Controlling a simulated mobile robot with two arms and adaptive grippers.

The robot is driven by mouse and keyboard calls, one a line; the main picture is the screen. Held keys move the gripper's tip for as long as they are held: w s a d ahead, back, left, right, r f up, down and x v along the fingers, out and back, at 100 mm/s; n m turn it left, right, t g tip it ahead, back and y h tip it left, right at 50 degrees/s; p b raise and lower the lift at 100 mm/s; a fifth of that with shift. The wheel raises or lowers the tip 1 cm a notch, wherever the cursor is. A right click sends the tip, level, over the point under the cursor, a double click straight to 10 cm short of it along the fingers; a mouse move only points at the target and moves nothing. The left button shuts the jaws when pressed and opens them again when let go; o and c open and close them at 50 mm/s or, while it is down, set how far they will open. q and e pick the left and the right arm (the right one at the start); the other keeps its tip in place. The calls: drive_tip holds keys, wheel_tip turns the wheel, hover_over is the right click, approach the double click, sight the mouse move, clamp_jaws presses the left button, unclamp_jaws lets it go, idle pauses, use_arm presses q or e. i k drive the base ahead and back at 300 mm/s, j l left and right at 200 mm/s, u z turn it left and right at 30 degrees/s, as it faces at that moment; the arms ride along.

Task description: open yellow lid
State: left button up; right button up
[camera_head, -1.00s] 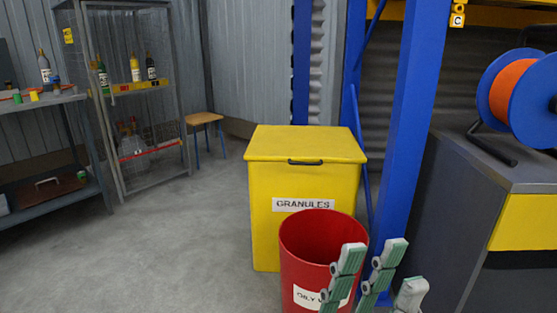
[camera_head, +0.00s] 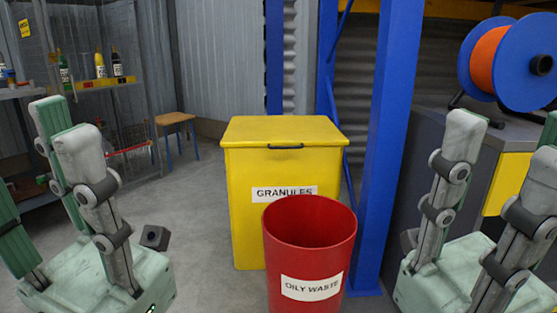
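The yellow lid (camera_head: 280,130) lies flat and closed on a yellow bin labelled GRANULES (camera_head: 250,225). A dark handle (camera_head: 285,147) sits at the lid's front edge. My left gripper (camera_head: 65,130) is at the left, fingers raised and spread, holding nothing. My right gripper (camera_head: 500,150) is at the right, its fingers also raised, apart and empty. Both are clear of the lid and nearer to me than the bin. The bin's lower front is partly hidden by a red bin.
The red OILY WASTE bin (camera_head: 310,255) stands open-topped directly before the yellow bin. A blue post (camera_head: 392,140) rises at its right. A cabinet with an orange and blue reel (camera_head: 515,62) is at right. A stool (camera_head: 175,125) and mesh shelving stand back left.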

sight(274, 132)
drive_tip(key=i+j+z, duration=0.25)
drive_tip(key=i+j, duration=0.3)
drive_tip(key=i+j+z, duration=0.25)
drive_tip(key=i+j, duration=0.3)
drive_tip(key=j, duration=0.1)
